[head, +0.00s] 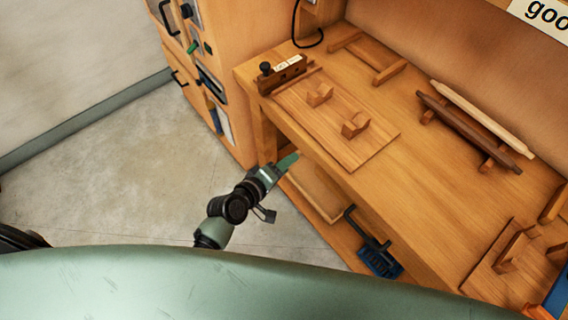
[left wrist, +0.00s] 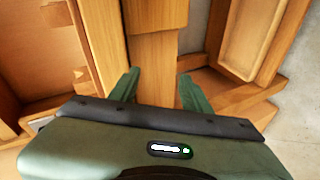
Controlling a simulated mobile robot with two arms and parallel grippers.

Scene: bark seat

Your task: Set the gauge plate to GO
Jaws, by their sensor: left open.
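A dark wooden block (head: 282,74) with a small white label and a black knob (head: 265,67) at its left end stands at the left end of the workbench. It appears to be the gauge with its plate; the label's words are too small to read. My left gripper (head: 287,163) is beside the bench's front edge, below and in front of the gauge and apart from it. In the left wrist view its green fingers (left wrist: 161,88) are spread, with nothing held between them; wooden bench parts lie beyond. My right gripper is not in view.
A thin board with two wooden blocks (head: 319,95) lies on the workbench (head: 420,190). A pale rod (head: 480,118) rests on a rack at the right. Drawers (head: 175,50) stand at the left; the floor is clear.

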